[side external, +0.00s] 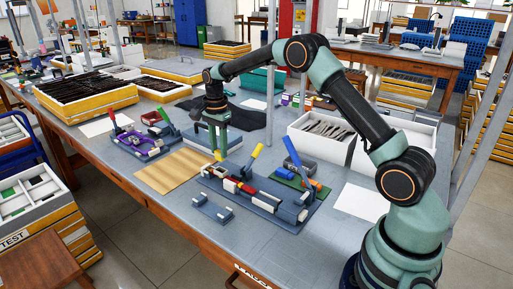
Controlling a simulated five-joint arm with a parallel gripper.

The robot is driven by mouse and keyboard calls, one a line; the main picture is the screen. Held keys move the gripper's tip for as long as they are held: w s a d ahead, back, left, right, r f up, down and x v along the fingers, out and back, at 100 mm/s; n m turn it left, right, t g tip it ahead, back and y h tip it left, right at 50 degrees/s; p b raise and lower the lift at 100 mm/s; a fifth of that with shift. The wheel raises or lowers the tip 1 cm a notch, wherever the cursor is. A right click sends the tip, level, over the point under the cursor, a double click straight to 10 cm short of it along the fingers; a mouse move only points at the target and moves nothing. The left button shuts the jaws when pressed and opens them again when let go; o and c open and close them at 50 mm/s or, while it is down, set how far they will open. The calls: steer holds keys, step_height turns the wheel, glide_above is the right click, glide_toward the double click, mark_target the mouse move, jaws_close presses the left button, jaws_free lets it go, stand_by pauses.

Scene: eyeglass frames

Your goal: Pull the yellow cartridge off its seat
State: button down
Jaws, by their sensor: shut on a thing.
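The yellow cartridge (218,155) shows as a small yellow piece at the left end of the grey-blue fixture (262,203). My gripper (217,152) points straight down over that end, with its green fingers shut on the cartridge. The fingers hide part of the cartridge. The seat under it is too small and too covered to make out, so I cannot tell whether the cartridge still touches it. Red and white parts (237,186) lie along the fixture to the right of my gripper.
A yellow-handled lever (255,154) and a blue lever (293,153) rise from the fixture area. A wooden board (174,171) lies left, a small grey block (211,209) in front. A second fixture (137,145) stands farther left, white bins (322,137) behind right.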

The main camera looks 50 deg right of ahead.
mark_target(219, 151)
steer(key=shift+r, duration=3)
